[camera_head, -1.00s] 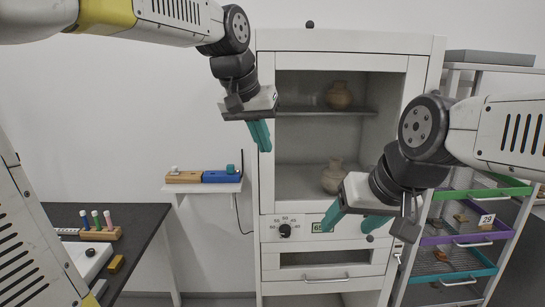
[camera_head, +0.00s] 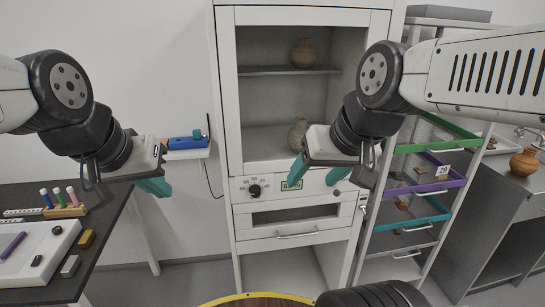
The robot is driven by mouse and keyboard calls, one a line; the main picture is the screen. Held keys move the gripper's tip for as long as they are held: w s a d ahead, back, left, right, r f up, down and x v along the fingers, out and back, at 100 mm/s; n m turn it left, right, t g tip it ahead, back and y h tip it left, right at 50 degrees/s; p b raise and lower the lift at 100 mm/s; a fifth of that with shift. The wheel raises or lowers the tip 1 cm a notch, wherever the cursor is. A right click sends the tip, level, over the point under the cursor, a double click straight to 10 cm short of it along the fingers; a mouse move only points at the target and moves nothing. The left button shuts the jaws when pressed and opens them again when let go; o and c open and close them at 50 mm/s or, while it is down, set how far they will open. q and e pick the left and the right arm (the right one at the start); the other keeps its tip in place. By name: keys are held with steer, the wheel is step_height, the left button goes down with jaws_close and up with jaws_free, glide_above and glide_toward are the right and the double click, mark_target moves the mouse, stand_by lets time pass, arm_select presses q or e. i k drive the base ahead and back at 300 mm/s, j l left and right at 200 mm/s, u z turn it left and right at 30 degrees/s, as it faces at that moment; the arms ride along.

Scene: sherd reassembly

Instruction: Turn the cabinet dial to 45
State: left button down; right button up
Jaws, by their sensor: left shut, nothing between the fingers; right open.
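The white cabinet (camera_head: 226,110) stands at the centre, with two pots behind its front. Its black dial (camera_head: 255,190) sits on the panel below the shelves, with scale marks around it too small to read. A small greenish display (camera_head: 291,185) is right of the dial; its number is not legible. My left gripper (camera_head: 155,187) is shut and empty, left of the cabinet and apart from the dial. My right gripper (camera_head: 316,175) is open, in front of the cabinet, right of the dial and near the display. Neither gripper visibly touches the dial.
A dark table (camera_head: 112,213) with coloured tubes and a white board stands at left. A wall shelf (camera_head: 190,154) holds a blue box. A rack of coloured trays (camera_head: 430,190) and a counter with a pot (camera_head: 524,161) stand at right. A round yellow-rimmed top (camera_head: 240,297) is at the bottom.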

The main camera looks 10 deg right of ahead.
mark_target(254, 190)
steer(key=k+j+z, duration=0.2)
steer(key=z, duration=0.15)
steer(key=k+j+z, duration=0.2)
steer(key=z, duration=0.15)
steer(key=k+j+z, duration=0.35)
steer(key=i+l, duration=0.1)
